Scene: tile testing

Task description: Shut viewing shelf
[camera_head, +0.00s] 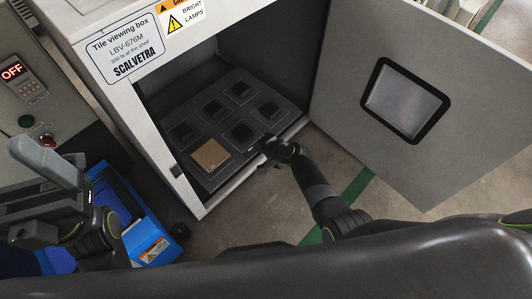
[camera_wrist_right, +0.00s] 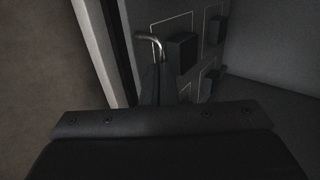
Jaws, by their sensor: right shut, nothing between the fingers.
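The tile viewing box (camera_head: 165,68) stands open at the centre of the head view. Its viewing shelf (camera_head: 222,127) lies low inside, close behind the front sill, with several dark square blocks and one tan tile (camera_head: 210,155) on it. My right gripper (camera_head: 268,147) is shut and empty at the shelf's front edge. In the right wrist view, my fingers (camera_wrist_right: 158,82) are just below a bent metal handle (camera_wrist_right: 149,38) on the shelf; I cannot tell if they touch it. My left gripper (camera_head: 52,168) is at the left, away from the box; its jaw opening is unclear.
The box door (camera_head: 340,85), with a dark-framed window (camera_head: 403,100), is swung wide open to the right. A control panel (camera_head: 28,85) with an OFF display stands at the left. A blue bin (camera_head: 140,225) is on the floor below it.

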